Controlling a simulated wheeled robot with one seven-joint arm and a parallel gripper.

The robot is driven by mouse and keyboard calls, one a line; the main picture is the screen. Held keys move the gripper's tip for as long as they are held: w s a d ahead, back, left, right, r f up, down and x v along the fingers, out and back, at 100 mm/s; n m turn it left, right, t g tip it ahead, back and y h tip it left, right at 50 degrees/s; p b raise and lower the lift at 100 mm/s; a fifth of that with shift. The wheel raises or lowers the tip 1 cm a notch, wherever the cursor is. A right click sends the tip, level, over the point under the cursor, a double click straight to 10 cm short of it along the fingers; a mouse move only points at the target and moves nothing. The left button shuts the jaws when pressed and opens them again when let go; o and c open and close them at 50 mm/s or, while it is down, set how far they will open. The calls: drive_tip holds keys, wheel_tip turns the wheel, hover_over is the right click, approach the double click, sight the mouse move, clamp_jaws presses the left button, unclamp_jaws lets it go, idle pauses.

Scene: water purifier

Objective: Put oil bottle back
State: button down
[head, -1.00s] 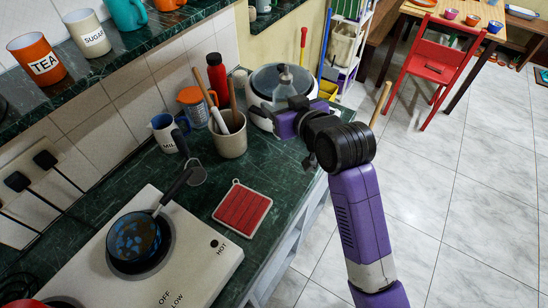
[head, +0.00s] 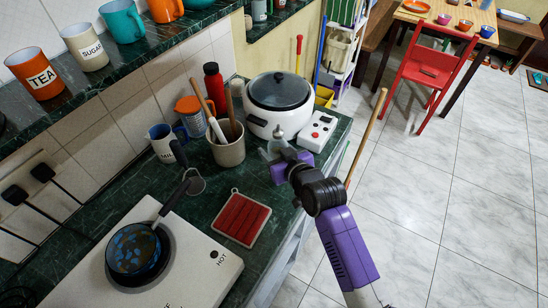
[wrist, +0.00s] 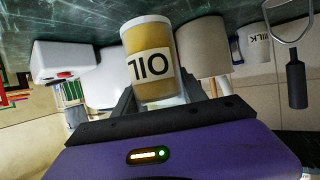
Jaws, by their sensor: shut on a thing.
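The oil bottle (wrist: 150,65) is a yellowish cylinder with a pale end and an "OIL" label, which reads upside down in the wrist view. My gripper (wrist: 160,95) is shut around it. In the head view my gripper (head: 281,158) is low over the green counter, in front of the rice cooker. A small clear part of the bottle (head: 272,147) shows there; my gripper hides the rest. I cannot tell whether the bottle touches the counter.
The white cooker (head: 280,103) and a control box (head: 317,131) stand behind my gripper. The utensil pot (head: 229,150) is at its left. A red pot holder (head: 241,217) and a hob with a pan (head: 134,252) are nearer. Bare counter (head: 262,182) lies between.

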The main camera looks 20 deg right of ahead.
sight(274, 158)
drive_tip(key=shift+f, duration=1.85)
drive_tip(key=shift+f, duration=0.1)
drive_tip(key=c, duration=0.6)
unclamp_jaws()
drive_tip(key=shift+f, duration=0.1)
drive_tip(key=shift+c, duration=0.2)
drive_tip(key=shift+r, duration=0.25)
drive_tip(key=shift+s, duration=0.4)
drive_tip(key=a+v, duration=0.1)
drive_tip(key=v, duration=1)
drive_tip(key=shift+d+b, duration=0.4)
drive_tip(key=shift+d, duration=0.1)
drive_tip(key=shift+s, duration=0.1)
